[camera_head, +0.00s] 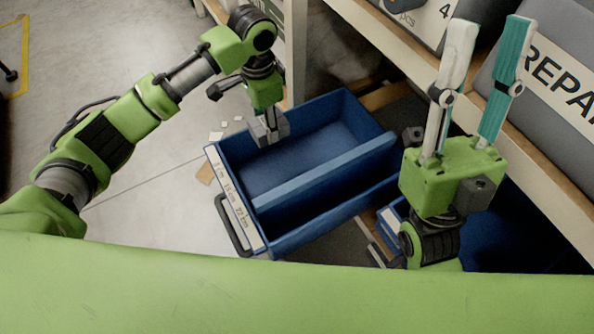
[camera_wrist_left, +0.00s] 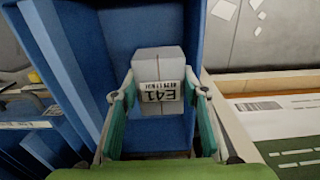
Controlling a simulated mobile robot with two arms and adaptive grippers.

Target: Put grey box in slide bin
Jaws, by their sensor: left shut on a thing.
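The grey box (camera_head: 270,130) is a small carton with a white label reading E41, which shows in the left wrist view (camera_wrist_left: 160,70). My left gripper (camera_head: 267,122) is shut on it, with one teal finger on each side. It holds the box over the far-left part of the blue slide bin (camera_head: 325,137), inside the compartment's outline. Whether the box touches the bin floor, I cannot tell. The bin has a lengthwise divider and a label strip and handle at its front end. My right gripper (camera_head: 487,42) points upward, its two fingers apart and empty.
Rack shelves with large grey boxes (camera_head: 545,65) stand at the right, close to my right gripper. Another blue bin (camera_head: 515,235) lies below them, partly hidden by my right arm. Paper scraps (camera_head: 205,172) lie on the floor left of the slide bin.

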